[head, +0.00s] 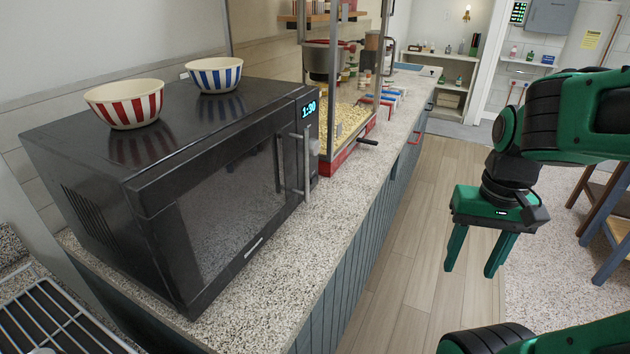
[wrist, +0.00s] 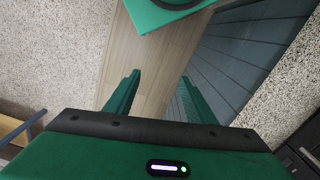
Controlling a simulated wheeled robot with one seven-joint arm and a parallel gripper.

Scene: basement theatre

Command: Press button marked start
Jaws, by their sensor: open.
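A black microwave (head: 225,190) stands on the speckled counter, its door closed. Its narrow control panel (head: 308,130) is on the right of the front, with a lit display reading 1:30. A start button cannot be made out; the vertical door handle and the viewing angle hide much of the panel. My gripper (head: 476,268) is open and empty, pointing down over the wooden floor, to the right of the counter and apart from the microwave. In the wrist view my fingers (wrist: 153,95) are spread with nothing between them. A dark edge of an appliance (wrist: 300,150) shows at lower right there.
A red-striped bowl (head: 125,104) and a blue-striped bowl (head: 214,74) sit on top of the microwave. A popcorn machine (head: 345,125) stands just beyond it on the counter (head: 345,210). A wire rack (head: 60,315) is at lower left. The floor (head: 425,220) beside the counter is clear.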

